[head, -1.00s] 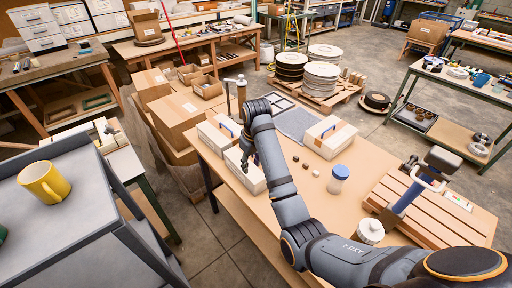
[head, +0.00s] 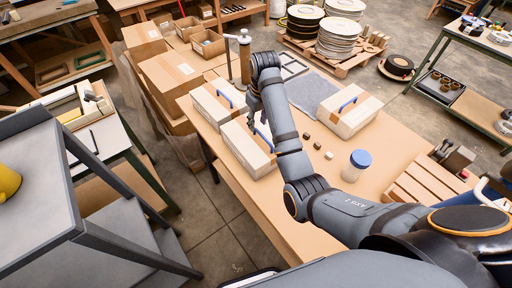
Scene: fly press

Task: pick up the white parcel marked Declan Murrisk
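Three white parcels with blue handles lie on the wooden table (head: 310,215). My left gripper is not in view.
A jar with a blue lid (head: 356,165) and several small dark blocks stand right of my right arm. A slatted wooden piece (head: 425,185) is at the table's right. A grey shelf cart (head: 40,215) stands at left, with cardboard boxes (head: 175,85) behind the table.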

